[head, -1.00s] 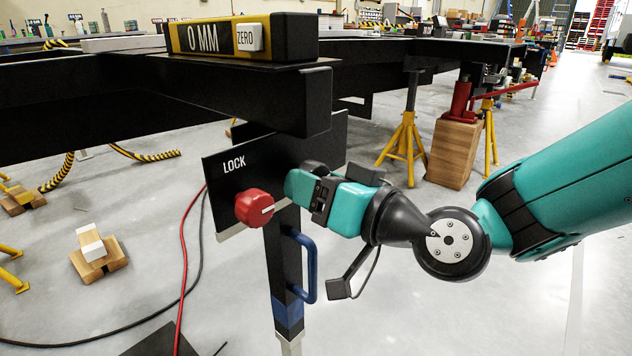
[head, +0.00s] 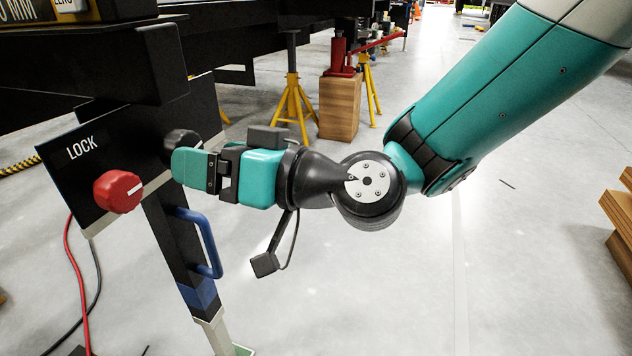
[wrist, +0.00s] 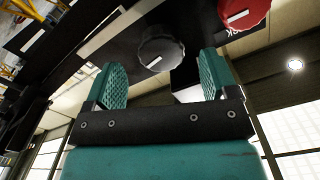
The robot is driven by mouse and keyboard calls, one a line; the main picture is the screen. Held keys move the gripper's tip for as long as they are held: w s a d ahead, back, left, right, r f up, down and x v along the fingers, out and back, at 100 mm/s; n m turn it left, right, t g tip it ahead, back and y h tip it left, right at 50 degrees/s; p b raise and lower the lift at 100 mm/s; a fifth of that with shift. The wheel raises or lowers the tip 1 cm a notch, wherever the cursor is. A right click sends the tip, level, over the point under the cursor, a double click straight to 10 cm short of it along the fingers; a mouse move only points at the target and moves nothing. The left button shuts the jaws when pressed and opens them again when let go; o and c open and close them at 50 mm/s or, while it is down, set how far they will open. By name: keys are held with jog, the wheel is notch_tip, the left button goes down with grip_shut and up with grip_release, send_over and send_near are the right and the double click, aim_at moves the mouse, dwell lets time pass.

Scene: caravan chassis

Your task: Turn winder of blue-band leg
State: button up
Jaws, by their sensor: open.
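The blue-band leg is a dark post (head: 172,232) with a blue band (head: 200,295) low down and a blue handle (head: 207,240) on its side. Above it is a black panel (head: 95,165) marked LOCK, with a red knob (head: 118,191). A black round knob with a white line, apparently the winder (head: 181,143), is partly hidden behind my gripper (head: 182,168). In the wrist view, my gripper (wrist: 162,82) is open and empty. The black knob (wrist: 160,48) lies just beyond and between its two teal fingertips, apparently not touched.
The red knob (wrist: 243,10) is close beside the right fingertip in the wrist view. The dark chassis beam (head: 110,70) runs above the panel. A yellow stand (head: 293,95) and a wooden block (head: 340,107) stand behind. Floor to the right is clear up to stacked timber (head: 620,225).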

jog(key=b+v, duration=0.9)
jog(key=v, duration=0.4)
jog(key=shift+d, duration=0.1)
jog(key=s+d+r+m+g+h+p, duration=0.1)
jog(key=s+d+r+g+h+p, duration=0.4)
jog(key=p, duration=0.8)
jog(key=s+d+r+m+g+h+p, duration=0.1)
jog(key=s+d+r+g+h+p, duration=0.15)
jog(key=d+r+h+p, duration=0.75)
notch_tip(320, 180, up, 31)
jog(key=a+y+p, duration=0.2)
jog(key=p, duration=3.6)
jog(key=shift+s+a+r+y, duration=0.15)
jog(key=shift+s+a+y, duration=0.1)
jog(key=shift+a+y, duration=0.05)
